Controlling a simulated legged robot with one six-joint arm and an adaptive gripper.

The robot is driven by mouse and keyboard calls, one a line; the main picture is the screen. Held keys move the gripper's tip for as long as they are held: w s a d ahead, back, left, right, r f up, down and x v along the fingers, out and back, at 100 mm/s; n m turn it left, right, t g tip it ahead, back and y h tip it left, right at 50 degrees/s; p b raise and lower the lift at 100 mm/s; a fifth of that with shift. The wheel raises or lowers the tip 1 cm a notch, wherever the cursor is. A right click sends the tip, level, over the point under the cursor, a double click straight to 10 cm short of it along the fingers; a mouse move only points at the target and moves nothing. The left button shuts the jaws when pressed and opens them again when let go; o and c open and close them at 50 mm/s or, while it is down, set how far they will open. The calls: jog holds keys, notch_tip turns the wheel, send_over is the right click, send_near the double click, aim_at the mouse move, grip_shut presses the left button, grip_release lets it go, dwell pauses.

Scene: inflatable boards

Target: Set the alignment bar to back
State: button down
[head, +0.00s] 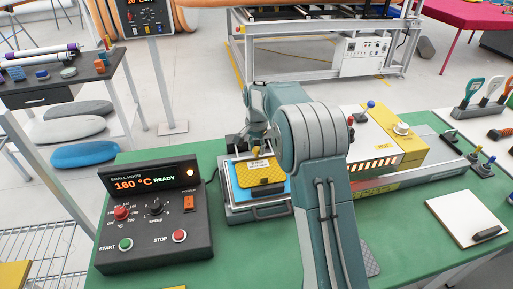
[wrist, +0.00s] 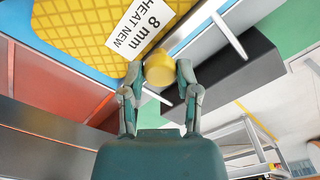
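A small heat press (head: 255,214) stands on the green bench. Its blue bed (head: 243,192) carries a yellow textured piece (head: 262,174) labelled "8 mm". In the wrist view the same yellow piece (wrist: 75,35) fills the upper left. A yellow knob (wrist: 160,70) sits between the two fingertips of my gripper (wrist: 160,76), which close in on its sides. A dark bar-like block (wrist: 235,68) lies just right of the knob; I cannot tell for sure that it is the alignment bar.
A control box (head: 155,220) reading 160 °C READY stands left of the press. A yellow and white machine (head: 385,140) stands to the right. A white pad (head: 467,217) lies at the right of the bench. The front of the green bench is mostly clear.

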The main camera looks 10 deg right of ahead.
jog(key=shift+w+f, duration=0.2)
jog(key=shift+w, duration=2.05)
jog(key=shift+w+r, duration=0.1)
jog(key=shift+w, duration=0.1)
jog(key=shift+c, duration=1.7)
grip_release()
jog(key=shift+w+a, duration=0.1)
jog(key=shift+w, duration=0.1)
notch_tip(320, 180, up, 12)
